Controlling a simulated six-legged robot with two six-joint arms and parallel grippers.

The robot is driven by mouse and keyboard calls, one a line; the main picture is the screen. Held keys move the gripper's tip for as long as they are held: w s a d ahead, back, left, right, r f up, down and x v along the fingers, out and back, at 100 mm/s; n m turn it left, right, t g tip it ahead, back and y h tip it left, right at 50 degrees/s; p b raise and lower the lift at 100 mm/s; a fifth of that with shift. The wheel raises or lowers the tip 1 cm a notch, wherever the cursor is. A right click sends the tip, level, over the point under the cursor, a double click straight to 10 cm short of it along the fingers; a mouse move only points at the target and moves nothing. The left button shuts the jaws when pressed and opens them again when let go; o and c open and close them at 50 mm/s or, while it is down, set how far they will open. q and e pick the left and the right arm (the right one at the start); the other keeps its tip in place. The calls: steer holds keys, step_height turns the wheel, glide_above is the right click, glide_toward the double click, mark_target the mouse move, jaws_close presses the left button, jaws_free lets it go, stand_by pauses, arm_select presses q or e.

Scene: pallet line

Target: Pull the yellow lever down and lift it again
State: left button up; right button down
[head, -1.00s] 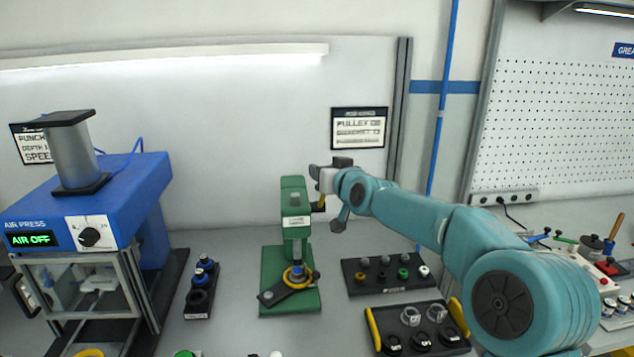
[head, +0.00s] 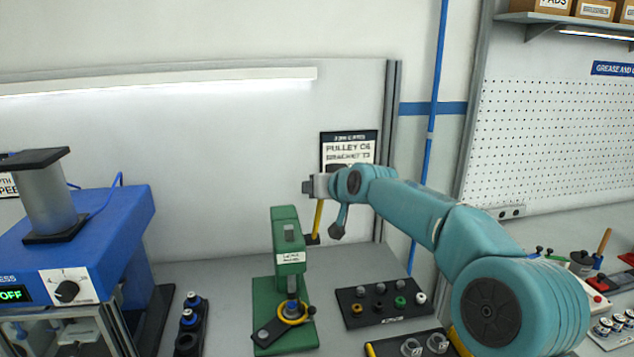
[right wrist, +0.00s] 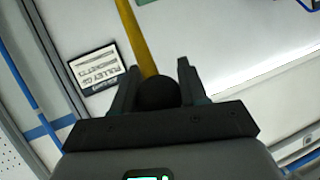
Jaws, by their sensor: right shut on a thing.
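The green lever press (head: 289,255) stands on the bench in the middle of the head view. Its yellow lever (head: 318,220) points upward at the press's right side, slightly tilted. My right gripper (head: 309,187) is at the lever's top end, above the press head. In the right wrist view the lever's black ball knob (right wrist: 158,92) sits between the two fingers, and the yellow rod (right wrist: 136,40) runs away from it. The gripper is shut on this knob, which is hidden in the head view. My left gripper is not in view.
A yellow ring (head: 293,312) lies on the press base around its ram. A blue air press (head: 100,235) stands left. A black parts tray (head: 352,318) is right of the press. A sign (head: 349,150) hangs on the wall behind my gripper.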

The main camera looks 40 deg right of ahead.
steer(key=shift+d+r, duration=0.1)
steer(key=shift+r, duration=0.3)
steer(key=c, duration=0.9)
jaws_free()
steer(key=shift+o, duration=1.3)
steer(key=shift+w+f, duration=0.1)
steer(key=shift+f, duration=0.05)
steer(key=shift+s, duration=0.3)
steer(key=b+v, duration=0.4)
steer(key=v, duration=1.2)
